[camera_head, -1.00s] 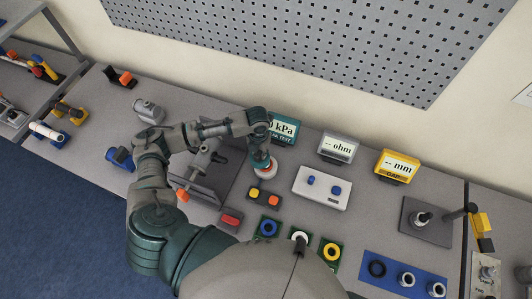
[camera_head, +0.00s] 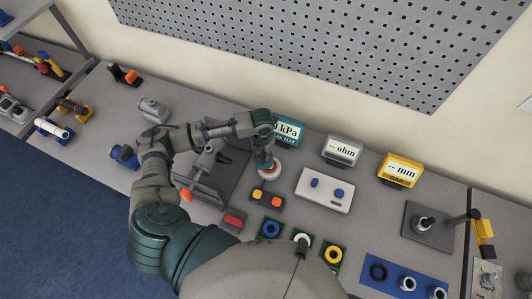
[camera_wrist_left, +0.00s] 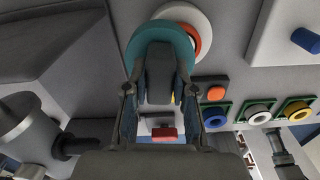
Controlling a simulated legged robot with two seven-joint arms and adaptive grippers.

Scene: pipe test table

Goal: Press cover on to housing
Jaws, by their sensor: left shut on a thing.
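My left gripper (camera_head: 264,155) points down over the table, left of the white box with blue knobs. In the wrist view its fingers (camera_wrist_left: 160,77) are shut on a round teal cover (camera_wrist_left: 160,31). A round white housing (camera_wrist_left: 200,15) with an orange ring lies beyond the cover in that view, partly hidden by it. The housing also shows in the head view (camera_head: 271,170), just below the gripper tip. The cover overlaps the housing in the wrist view; I cannot tell whether they touch. My right gripper is not in view.
A grey fixture (camera_head: 213,186) stands left of the housing. A white box with blue knobs (camera_head: 325,190) is on the right. A small panel with yellow and orange buttons (camera_head: 266,199) lies in front. Display units (camera_head: 341,150) stand behind. Coloured rings on green plates (camera_head: 333,255) lie nearer.

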